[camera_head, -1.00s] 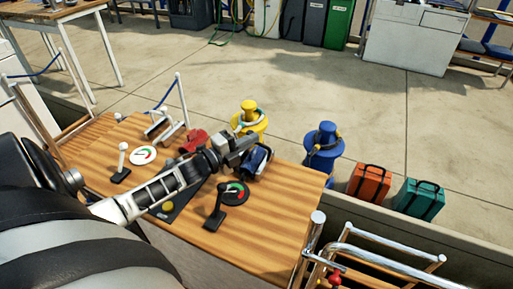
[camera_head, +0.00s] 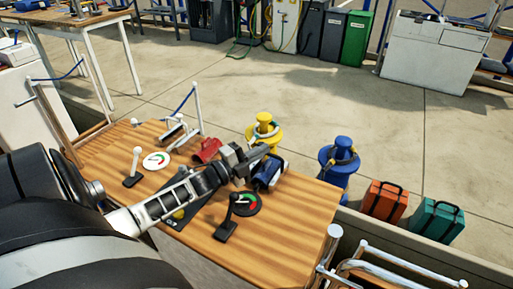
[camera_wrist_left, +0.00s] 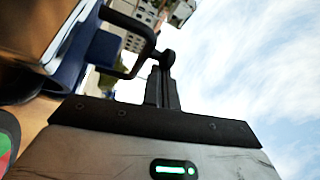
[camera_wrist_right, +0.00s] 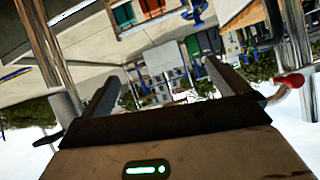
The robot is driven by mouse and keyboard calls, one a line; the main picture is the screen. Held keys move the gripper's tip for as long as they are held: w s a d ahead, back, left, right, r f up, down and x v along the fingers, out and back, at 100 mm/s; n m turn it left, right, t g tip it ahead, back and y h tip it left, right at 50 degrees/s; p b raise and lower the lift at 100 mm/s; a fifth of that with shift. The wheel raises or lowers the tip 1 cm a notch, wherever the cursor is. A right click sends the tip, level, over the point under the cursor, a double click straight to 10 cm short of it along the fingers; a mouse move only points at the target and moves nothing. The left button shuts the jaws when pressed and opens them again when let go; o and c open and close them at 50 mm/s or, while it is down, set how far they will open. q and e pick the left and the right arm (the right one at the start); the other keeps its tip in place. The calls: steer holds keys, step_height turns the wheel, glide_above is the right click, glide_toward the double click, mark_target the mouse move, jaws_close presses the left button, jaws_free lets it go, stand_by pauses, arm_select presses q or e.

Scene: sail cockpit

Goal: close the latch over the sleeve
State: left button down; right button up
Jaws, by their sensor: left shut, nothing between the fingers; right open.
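A dark blue unit with a silvery part (camera_head: 268,172) stands on the wooden table, and it shows blue in the left wrist view (camera_wrist_left: 101,48). A black bar-like loop (camera_wrist_left: 140,30) sticks out from it there, perhaps the latch; its exact position over a sleeve I cannot tell. My left gripper (camera_head: 258,153) is shut and empty beside the top of the blue unit. In the left wrist view its fingertips (camera_wrist_left: 163,72) are together, close to the rounded end of the black loop. My right gripper (camera_wrist_right: 162,78) is open and empty, away from the unit.
A red item (camera_head: 207,150) lies behind my left arm. Yellow (camera_head: 264,135) and blue (camera_head: 338,165) winches stand beyond the far edge. Chrome rails (camera_head: 385,258) rise at lower right.

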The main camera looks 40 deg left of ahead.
arm_select(q)
steer(key=v, duration=1.6)
steer(key=shift+p, duration=0.35)
arm_select(e)
steer(key=shift+r, duration=0.15)
